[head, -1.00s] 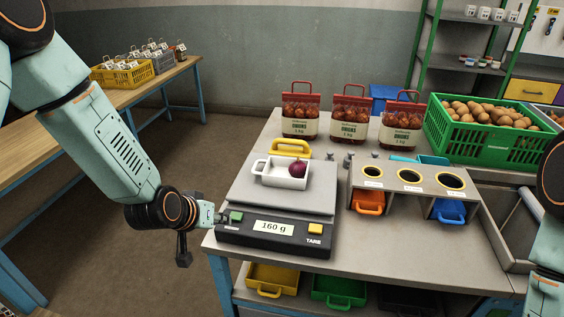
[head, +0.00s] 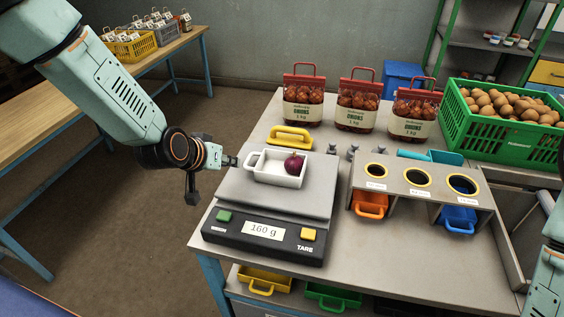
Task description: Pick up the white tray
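The white tray (head: 277,179) sits on the flat plate of the scale (head: 263,235) in the head view, its loop handle on the left side. One red onion (head: 294,165) lies in the tray at its right end. The scale display reads 160 g. My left gripper (head: 231,161) is just left of the tray's handle, at about its height in the picture, with a small gap between them. Its fingers are small and edge-on, so I cannot tell whether they are open. My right arm shows at the right edge; its gripper is out of view.
A yellow tray (head: 290,138) stands behind the white one. Three onion sacks (head: 357,112) stand at the back. Left of the table is open floor.

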